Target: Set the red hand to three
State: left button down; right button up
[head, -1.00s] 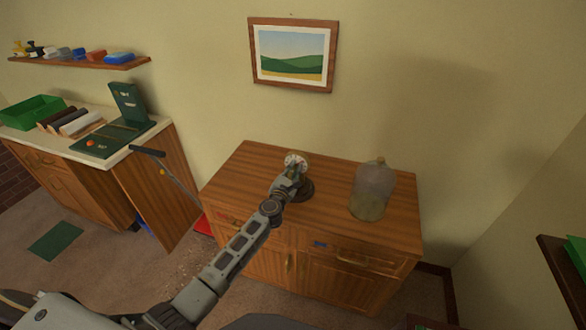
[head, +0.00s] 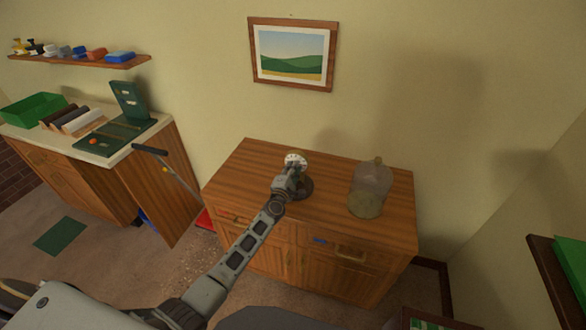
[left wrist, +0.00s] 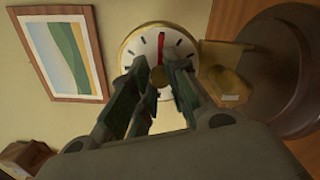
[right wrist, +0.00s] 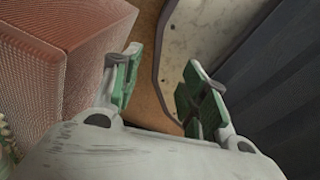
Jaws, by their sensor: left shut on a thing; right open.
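A round white dial (left wrist: 180,55) with black ticks and a yellowish rim stands on a dark round base (head: 304,188) on the wooden cabinet. In the left wrist view its red hand (left wrist: 161,45) points to the top of the picture. That view is turned on its side, with the painting's sky at left, so the hand points to the dial's right side, around three. My left gripper (left wrist: 158,76) is shut on the brownish knob at the dial's centre. The fingers cover the dial's lower part there. My right gripper (right wrist: 160,75) is open and empty, away from the dial.
A cloudy jug (head: 370,190) stands right of the dial on the cabinet (head: 235,180). A reddish block (right wrist: 60,60) is close beside my right gripper.

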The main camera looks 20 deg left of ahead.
pick_arm(q)
jog(key=shift+r, duration=0.1)
dwell(0.4)
jog(key=c, duration=1.3)
grip_release()
jog(key=shift+c, duration=0.2)
jog(key=s, duration=1.2)
jog(key=shift+a, duration=0.15)
jog(key=shift+m, duration=0.3)
